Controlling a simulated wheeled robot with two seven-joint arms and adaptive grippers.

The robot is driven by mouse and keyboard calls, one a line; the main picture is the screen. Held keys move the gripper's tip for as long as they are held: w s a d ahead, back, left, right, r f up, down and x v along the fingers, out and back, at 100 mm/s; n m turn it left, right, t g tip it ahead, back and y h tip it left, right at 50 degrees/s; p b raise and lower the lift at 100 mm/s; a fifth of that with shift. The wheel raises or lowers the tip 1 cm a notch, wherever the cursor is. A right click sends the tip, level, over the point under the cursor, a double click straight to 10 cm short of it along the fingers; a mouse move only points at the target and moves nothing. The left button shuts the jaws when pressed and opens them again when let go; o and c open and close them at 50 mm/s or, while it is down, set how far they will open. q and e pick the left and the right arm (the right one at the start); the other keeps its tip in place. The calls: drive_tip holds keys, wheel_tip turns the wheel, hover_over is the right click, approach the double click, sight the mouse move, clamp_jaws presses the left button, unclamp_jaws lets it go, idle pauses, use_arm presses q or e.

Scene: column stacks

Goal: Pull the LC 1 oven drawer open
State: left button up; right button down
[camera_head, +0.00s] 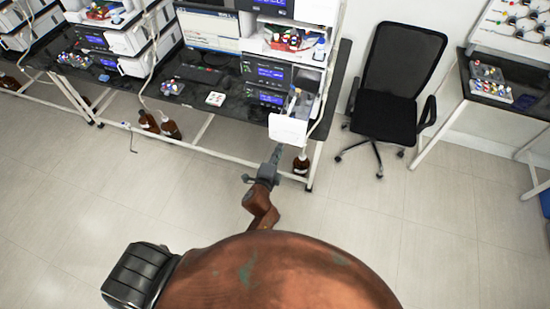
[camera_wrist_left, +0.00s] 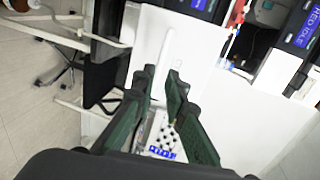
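The LC 1 oven drawer shows a white front panel (camera_head: 288,129) at the right end of the bench in the head view. It stands forward of the stack, and the open inside with small parts shows behind it. In the left wrist view the white panel (camera_wrist_left: 245,120) fills the right middle, and a slim white bar (camera_wrist_left: 164,48), perhaps its handle, lies just beyond the fingertips. My left gripper (camera_head: 278,150) is just below the panel; its green fingers (camera_wrist_left: 162,72) are apart with nothing clearly between them. Contact cannot be told. My right gripper is out of view.
A black office chair (camera_head: 388,100) stands right of the bench. Brown bottles (camera_head: 171,129) are on the floor beneath the bench, another (camera_head: 301,163) near its right leg. Instruments with blue displays (camera_head: 270,72) stand left of the drawer. The floor in front is clear.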

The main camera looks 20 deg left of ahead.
use_arm(q)
drive_tip(key=v, duration=0.5)
idle(0.4)
drive_tip(key=s+a+f+n+g+b, duration=0.1)
drive_tip(key=s+f+n+g+b, duration=0.35)
drive_tip(key=f, duration=1.05)
drive_tip(key=s+a+f+g, duration=0.15)
drive_tip(key=s+f, duration=0.55)
drive_tip(key=f, duration=0.9)
drive_tip(key=s+a+f+n+g+b, duration=0.25)
drive_tip(key=s+f, duration=0.25)
drive_tip(key=f, duration=1)
drive_tip(key=s+a+f+n+g+b, duration=0.1)
drive_tip(key=s+a+f+n+g, duration=0.1)
drive_tip(key=s+f, duration=0.5)
drive_tip(key=s+a+f+n+g+b, duration=0.2)
drive_tip(key=s+f, duration=0.6)
drive_tip(key=s, duration=0.8)
drive_tip(key=s+a+f+n+g+b, duration=0.2)
drive_tip(key=s+f+n, duration=0.3)
drive_tip(key=s+f, duration=0.3)
drive_tip(key=s+a, duration=0.1)
drive_tip(key=s, duration=0.2)
drive_tip(key=shift+s+a, duration=0.3)
drive_tip(key=shift+s, duration=0.05)
